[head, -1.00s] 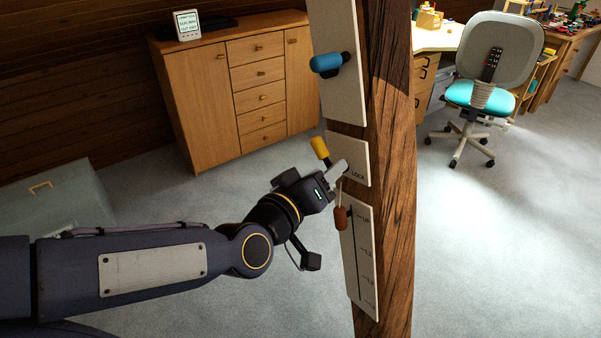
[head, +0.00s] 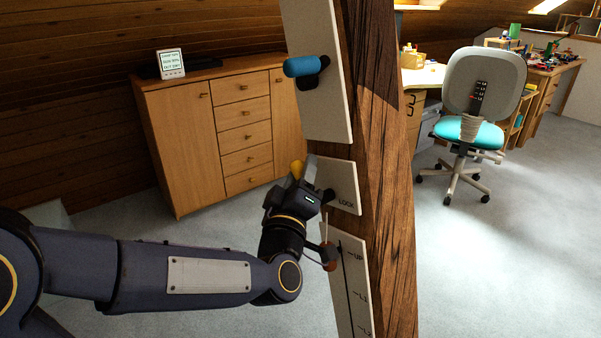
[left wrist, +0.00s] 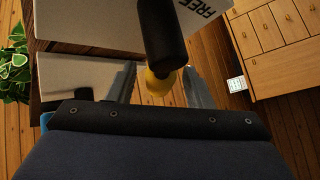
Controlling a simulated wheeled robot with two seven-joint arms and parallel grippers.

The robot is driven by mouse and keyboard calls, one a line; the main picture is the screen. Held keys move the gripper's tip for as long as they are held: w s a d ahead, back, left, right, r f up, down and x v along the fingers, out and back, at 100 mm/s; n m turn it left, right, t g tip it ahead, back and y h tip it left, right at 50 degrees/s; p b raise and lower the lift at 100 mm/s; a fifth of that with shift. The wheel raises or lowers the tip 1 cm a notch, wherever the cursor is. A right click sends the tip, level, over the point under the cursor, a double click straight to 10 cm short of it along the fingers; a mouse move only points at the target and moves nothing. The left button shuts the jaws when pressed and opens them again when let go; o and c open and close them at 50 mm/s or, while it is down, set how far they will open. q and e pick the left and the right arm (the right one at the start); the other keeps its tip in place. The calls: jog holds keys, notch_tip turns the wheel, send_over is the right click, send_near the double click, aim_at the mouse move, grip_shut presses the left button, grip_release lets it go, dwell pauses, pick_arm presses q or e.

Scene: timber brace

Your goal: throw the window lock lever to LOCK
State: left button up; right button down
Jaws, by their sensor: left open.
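The lock lever (head: 296,169) has a yellow knob and sticks out to the left of a white plate (head: 337,186) on the timber post. The word LOCK is at the plate's lower right. My left gripper (head: 300,177) is open at the lever and partly hides it in the head view. In the left wrist view, the yellow knob (left wrist: 160,86) and its black shaft (left wrist: 162,38) lie between the two spread fingers (left wrist: 160,90). The word FREE shows on the plate (left wrist: 90,25) there. Contact with the fingers cannot be told. My right gripper is out of view.
A blue handle (head: 305,66) on an upper plate sits above. A lower marked plate (head: 352,290) has a red-brown slider (head: 329,257) close under my wrist. The timber post (head: 385,200) stands just right. A wooden cabinet (head: 190,150) is behind, an office chair (head: 480,90) farther right.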

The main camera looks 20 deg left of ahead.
pick_arm(q)
jog(key=shift+w, duration=0.25)
grip_shut()
